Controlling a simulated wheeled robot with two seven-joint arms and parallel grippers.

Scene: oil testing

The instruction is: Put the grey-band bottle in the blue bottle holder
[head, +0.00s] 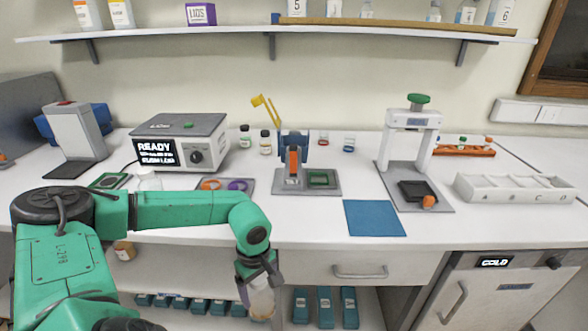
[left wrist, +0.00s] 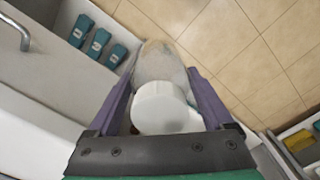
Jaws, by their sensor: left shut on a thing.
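My left gripper (head: 258,283) hangs in front of the bench, below the worktop edge. It is shut on a pale, translucent bottle with a white cap (left wrist: 160,106); the bottle also shows in the head view (head: 262,303). The left gripper's purple fingers (left wrist: 160,95) lie on both sides of the bottle in the left wrist view. I cannot make out a grey band on it. A dark blue upright holder with an orange part (head: 293,150) stands on a grey plate mid-bench; I cannot tell if it is the blue bottle holder. My right gripper is not in view.
A blue mat (head: 375,219) lies clear near the bench's front edge. A heater box (head: 180,143) stands at left, a white press frame (head: 412,140) and a white compartment tray (head: 515,188) at right. Teal boxes (head: 325,307) stand on the lower shelf near the gripper.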

